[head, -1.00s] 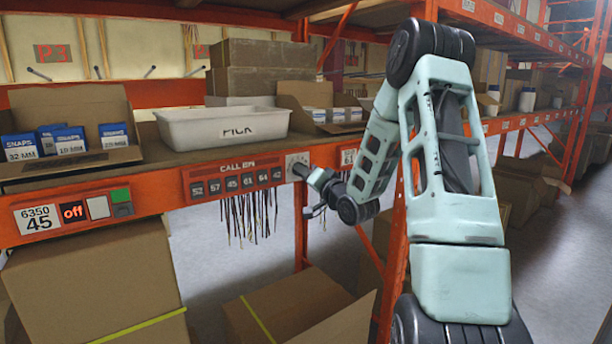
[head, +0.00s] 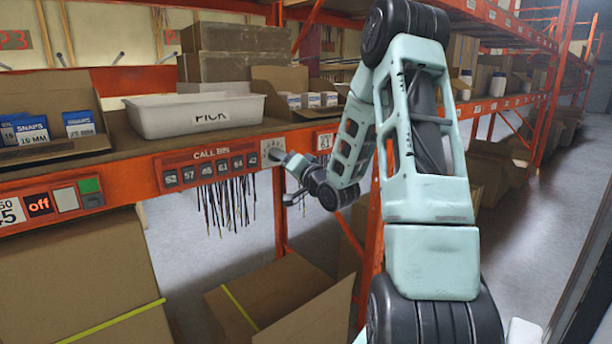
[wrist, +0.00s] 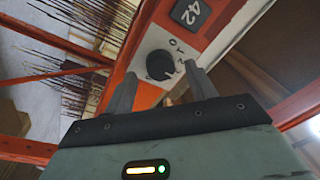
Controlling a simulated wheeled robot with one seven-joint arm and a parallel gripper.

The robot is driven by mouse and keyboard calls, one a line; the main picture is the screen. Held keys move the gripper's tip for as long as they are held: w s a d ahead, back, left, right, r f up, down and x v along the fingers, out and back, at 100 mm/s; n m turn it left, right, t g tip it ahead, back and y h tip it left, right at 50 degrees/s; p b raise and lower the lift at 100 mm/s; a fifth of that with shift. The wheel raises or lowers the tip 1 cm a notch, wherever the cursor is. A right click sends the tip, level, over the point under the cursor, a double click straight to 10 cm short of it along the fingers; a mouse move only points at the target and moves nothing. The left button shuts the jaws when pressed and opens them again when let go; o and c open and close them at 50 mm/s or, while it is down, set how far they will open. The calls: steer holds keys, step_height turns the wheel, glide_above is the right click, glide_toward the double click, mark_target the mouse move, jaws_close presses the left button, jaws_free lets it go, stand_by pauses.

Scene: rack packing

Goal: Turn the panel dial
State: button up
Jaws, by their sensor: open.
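The panel dial (wrist: 159,66) is a round black knob on a pale plate with markings, at the right end of the orange "CALL BIN" panel. In the head view its pale plate (head: 272,147) shows on the shelf beam, with the knob hard to make out. My gripper (wrist: 161,80) is open and empty in the wrist view, with one finger toward each side of the dial. I cannot tell how far the fingertips are from the knob. In the head view my gripper (head: 284,161) is small, just below and right of the plate, and its fingers are unclear.
The call panel (head: 211,166) has several number tiles, with dark cables hanging below. A white "PICK" tote (head: 160,115) and open cartons sit on the shelf above. Large cardboard boxes (head: 80,270) stand below, beside an orange rack upright (head: 372,240).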

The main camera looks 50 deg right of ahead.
steer(key=b+v, duration=1.6)
steer(key=shift+b, duration=0.3)
steer(key=shift+a+r, duration=0.1)
stand_by(0.3)
